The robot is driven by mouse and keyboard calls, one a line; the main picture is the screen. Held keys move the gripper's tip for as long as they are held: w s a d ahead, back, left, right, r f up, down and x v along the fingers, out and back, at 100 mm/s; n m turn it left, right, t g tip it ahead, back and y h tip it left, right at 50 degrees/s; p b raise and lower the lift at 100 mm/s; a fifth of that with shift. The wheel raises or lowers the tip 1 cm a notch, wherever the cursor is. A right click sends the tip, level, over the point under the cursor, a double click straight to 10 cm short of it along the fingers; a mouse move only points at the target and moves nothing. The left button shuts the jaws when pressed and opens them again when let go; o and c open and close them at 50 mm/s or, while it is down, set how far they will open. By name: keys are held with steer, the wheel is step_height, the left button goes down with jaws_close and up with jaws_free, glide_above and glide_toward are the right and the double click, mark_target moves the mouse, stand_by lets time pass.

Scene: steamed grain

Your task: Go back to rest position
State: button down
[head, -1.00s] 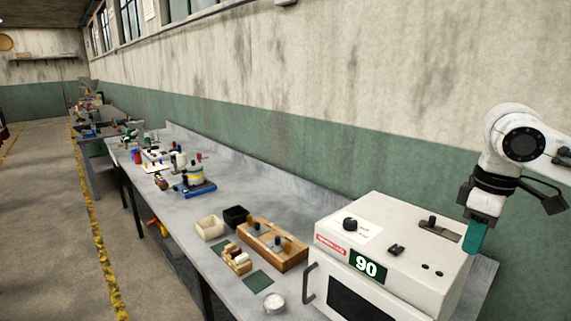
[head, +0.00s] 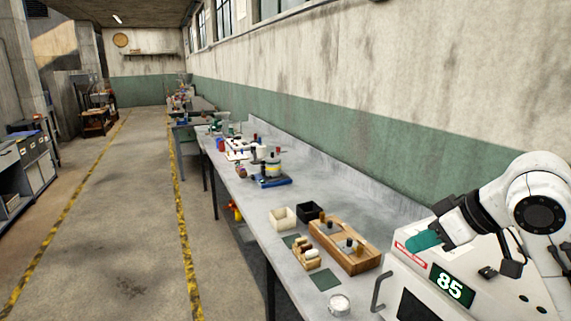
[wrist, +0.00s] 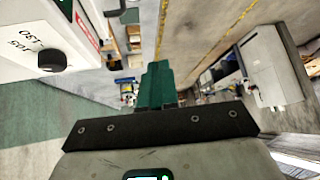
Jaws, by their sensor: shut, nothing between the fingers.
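My gripper (head: 424,241) has green fingers and is shut and empty in the head view. It is held in the air in front of the white steamer box, pointing left. In the wrist view the green fingers (wrist: 155,84) are together with nothing between them. The white steamer (head: 415,277) stands at the near end of the bench, with a lit display (head: 452,287) reading 85. My arm hides part of its top. In the wrist view part of the steamer (wrist: 50,35) with a black knob shows at upper left.
The long grey bench (head: 245,200) runs along the wall. On it are a wooden block (head: 343,246), a cream bin (head: 283,217), a black bin (head: 309,211), a small round dish (head: 339,304) and a blue-based device (head: 270,178). The floor left of the bench (head: 120,230) is clear.

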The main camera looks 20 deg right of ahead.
steer(key=s+a+f+m+y+b, duration=0.1)
steer(key=s+a+f+m, duration=0.1)
steer(key=a+f, duration=0.7)
steer(key=s+a+f+m, duration=0.2)
steer(key=a+f, duration=0.4)
steer(key=f, duration=0.8)
steer(key=s+d+f+g+h, duration=0.1)
steer(key=s+f+g, duration=0.1)
steer(key=s+f, duration=0.3)
steer(key=s+f+g+h, duration=0.1)
steer(key=s+f, duration=0.4)
steer(key=s, duration=0.5)
steer(key=s+d+f+g+h+b, duration=0.1)
steer(key=s+f+g+h, duration=0.1)
steer(key=s+f, duration=0.3)
steer(key=s+g, duration=0.1)
steer(key=s, duration=0.2)
steer(key=shift+d, duration=0.35)
